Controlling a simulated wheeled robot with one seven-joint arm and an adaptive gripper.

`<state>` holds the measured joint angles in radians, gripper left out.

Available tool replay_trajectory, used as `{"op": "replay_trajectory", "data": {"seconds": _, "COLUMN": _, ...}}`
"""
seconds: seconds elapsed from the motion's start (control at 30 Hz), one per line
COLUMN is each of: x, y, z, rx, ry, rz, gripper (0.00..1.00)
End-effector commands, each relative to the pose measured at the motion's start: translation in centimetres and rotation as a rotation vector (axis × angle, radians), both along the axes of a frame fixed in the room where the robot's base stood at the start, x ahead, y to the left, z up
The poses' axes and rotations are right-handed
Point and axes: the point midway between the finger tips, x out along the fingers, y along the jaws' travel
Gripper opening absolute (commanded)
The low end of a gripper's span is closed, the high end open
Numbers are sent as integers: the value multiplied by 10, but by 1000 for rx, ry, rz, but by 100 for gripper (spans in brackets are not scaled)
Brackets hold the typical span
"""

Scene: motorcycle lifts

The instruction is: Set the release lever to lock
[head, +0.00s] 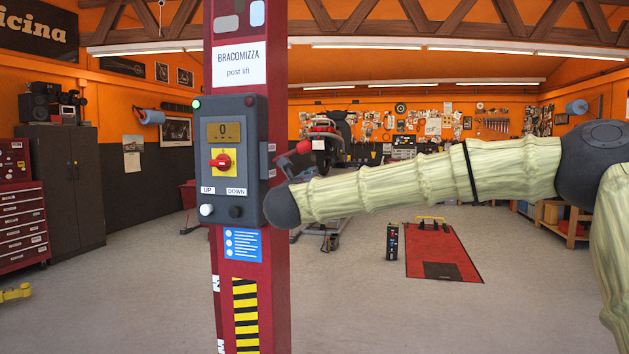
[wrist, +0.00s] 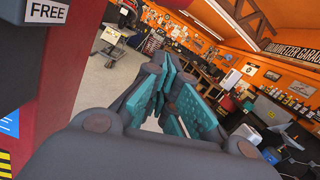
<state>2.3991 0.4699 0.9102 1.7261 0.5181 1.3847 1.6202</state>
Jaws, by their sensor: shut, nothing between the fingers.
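The release lever (head: 294,155) is on the right side of the grey control box (head: 231,160) in the head view. Its red knob points up and to the right. Small white labels sit beside it, too small to read there. In the wrist view a white label reading FREE (wrist: 47,11) is at the top left; I cannot make out the lever there. My gripper (wrist: 163,68) is shut and empty, with teal pads, beside the red post.
The red post (head: 247,300) carries the box, with a red rotary switch (head: 222,160) on a yellow plate and UP and DOWN buttons. A red floor platform (head: 440,252) lies to the right. The floor around the post is mostly clear.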

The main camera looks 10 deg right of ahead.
Motion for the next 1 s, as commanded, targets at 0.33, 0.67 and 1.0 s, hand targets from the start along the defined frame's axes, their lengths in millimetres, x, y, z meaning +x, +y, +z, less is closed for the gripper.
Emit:
{"op": "replay_trajectory", "data": {"seconds": 0.33, "x": -49, "y": 22, "z": -8, "rx": -1, "ry": 1, "rz": 1, "gripper": 0}}
{"op": "replay_trajectory", "data": {"seconds": 0.67, "x": -60, "y": 27, "z": -9, "rx": -1, "ry": 0, "rz": -1, "gripper": 0}}
{"op": "replay_trajectory", "data": {"seconds": 1.0, "x": -56, "y": 32, "z": -26, "rx": -44, "ry": 32, "rz": 11, "gripper": 0}}
